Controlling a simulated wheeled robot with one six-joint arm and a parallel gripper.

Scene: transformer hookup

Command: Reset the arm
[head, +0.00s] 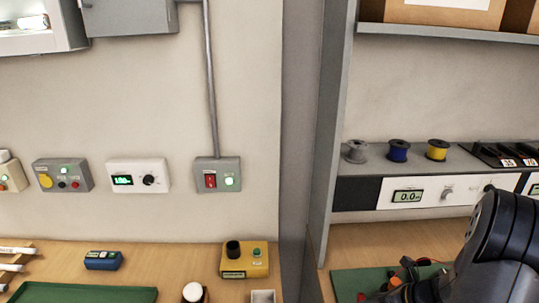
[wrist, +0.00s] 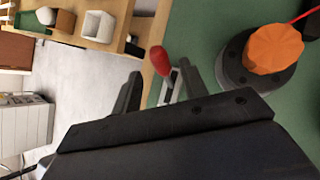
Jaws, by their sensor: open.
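My gripper (wrist: 161,78) is open in the wrist view, its two dark fingers apart. A red-handled lever (wrist: 160,60) on a metal bracket shows between and beyond the fingertips; I cannot tell whether either finger touches it. Right of it, an orange knob (wrist: 273,48) sits on a round dark base on the green mat (wrist: 205,25). In the head view my dark arm (head: 495,250) reaches in at the lower right over the green mat (head: 345,285). It hides part of the mat, and the fingertips are not clear there.
A grey divider (head: 305,130) separates this bench from the left one, where a yellow box (head: 244,262) and a blue device (head: 103,260) stand. Pale floor (wrist: 85,75) shows left of the gripper.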

